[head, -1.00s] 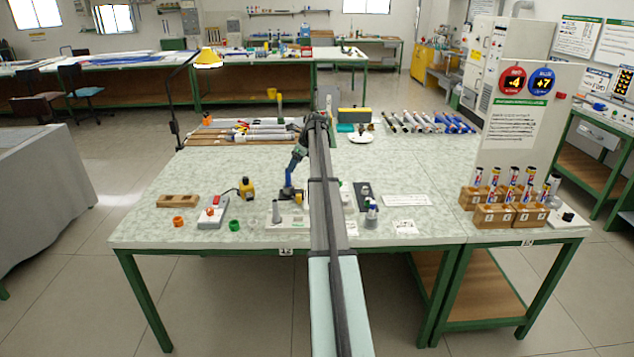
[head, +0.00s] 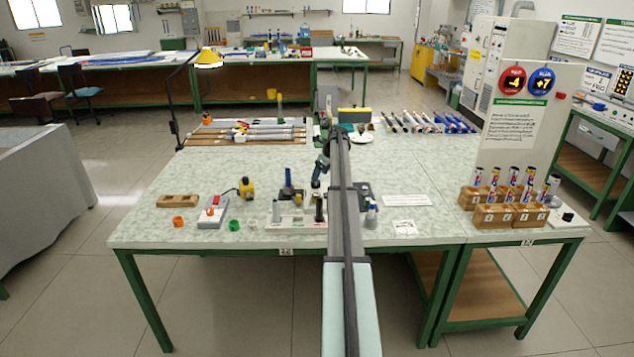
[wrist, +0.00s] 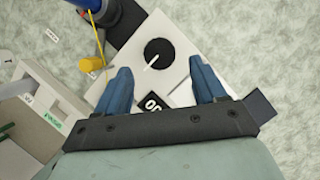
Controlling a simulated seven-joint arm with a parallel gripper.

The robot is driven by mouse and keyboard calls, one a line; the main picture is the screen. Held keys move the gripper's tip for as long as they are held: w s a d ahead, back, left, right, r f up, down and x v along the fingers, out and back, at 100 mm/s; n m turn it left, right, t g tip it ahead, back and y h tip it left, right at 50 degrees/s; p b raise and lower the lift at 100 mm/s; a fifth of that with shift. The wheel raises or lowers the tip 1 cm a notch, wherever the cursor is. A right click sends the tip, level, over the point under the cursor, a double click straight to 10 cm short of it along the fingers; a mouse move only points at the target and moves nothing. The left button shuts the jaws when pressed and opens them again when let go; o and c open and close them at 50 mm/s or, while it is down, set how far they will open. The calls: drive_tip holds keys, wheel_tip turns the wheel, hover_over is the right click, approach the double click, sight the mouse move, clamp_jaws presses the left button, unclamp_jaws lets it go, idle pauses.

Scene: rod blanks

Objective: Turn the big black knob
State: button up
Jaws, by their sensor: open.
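The big black knob (wrist: 158,53) shows in the wrist view as a round black disc with a white pointer line, which points down and to the left. It sits on a white plate (wrist: 180,43) that bears a black label (wrist: 153,102) with white marks. My gripper (wrist: 160,68) is open, its two blue fingers apart on either side of the view just below the knob, with nothing between them in grip. In the head view my gripper (head: 316,183) hangs over the middle of the table. I cannot make out the knob there.
In the wrist view a blue cylinder on a dark base (wrist: 112,15) and a yellow peg (wrist: 92,64) stand left of the plate. A pale grey box (wrist: 50,110) is at the lower left. In the head view, wooden blocks with rods (head: 495,215) stand at the right.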

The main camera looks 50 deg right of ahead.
sight(316, 184)
drive_tip(key=shift+x, duration=2.6)
drive_tip(key=shift+c, duration=0.5)
drive_tip(key=c, duration=1)
drive_tip(key=shift+o, duration=0.2)
